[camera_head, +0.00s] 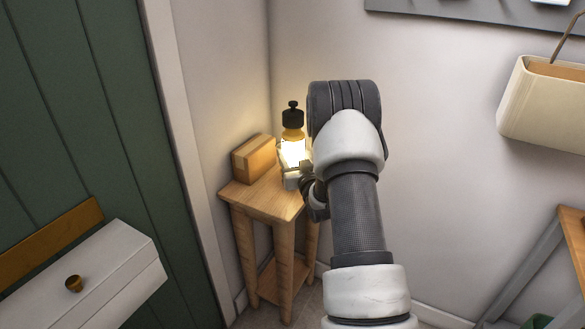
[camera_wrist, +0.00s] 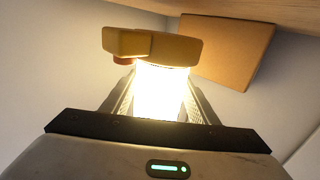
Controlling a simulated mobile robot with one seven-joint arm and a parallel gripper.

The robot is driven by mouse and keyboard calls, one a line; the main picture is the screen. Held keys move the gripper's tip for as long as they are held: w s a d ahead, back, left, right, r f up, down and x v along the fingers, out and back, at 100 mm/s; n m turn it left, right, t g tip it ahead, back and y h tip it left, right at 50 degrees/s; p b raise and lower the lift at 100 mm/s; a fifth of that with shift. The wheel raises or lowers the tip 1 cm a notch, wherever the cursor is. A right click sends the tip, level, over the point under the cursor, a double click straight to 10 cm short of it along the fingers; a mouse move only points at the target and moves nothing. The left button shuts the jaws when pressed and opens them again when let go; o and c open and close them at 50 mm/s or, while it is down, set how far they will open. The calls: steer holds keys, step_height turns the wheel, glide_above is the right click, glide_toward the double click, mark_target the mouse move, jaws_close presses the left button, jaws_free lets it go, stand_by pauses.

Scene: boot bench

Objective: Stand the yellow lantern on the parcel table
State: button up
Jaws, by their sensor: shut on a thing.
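The table's wood (camera_wrist: 270,12) runs along the top of that view. I cannot tell whether the base touches the tabletop. My arm hides the table's right side.
A brown parcel (camera_head: 254,158) stands on the table left of the lantern; it also shows in the wrist view (camera_wrist: 225,50). Walls close in behind the table. A white box (camera_head: 85,275) is at lower left, a cream wall holder (camera_head: 545,110) at right. The tabletop's front is clear.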

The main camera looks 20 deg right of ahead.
steer(key=shift+f+b, duration=0.45)
steer(key=shift+f, duration=1.2)
steer(key=shift+f, duration=0.15)
steer(key=o, duration=1.5)
steer(key=shift+f, duration=0.15)
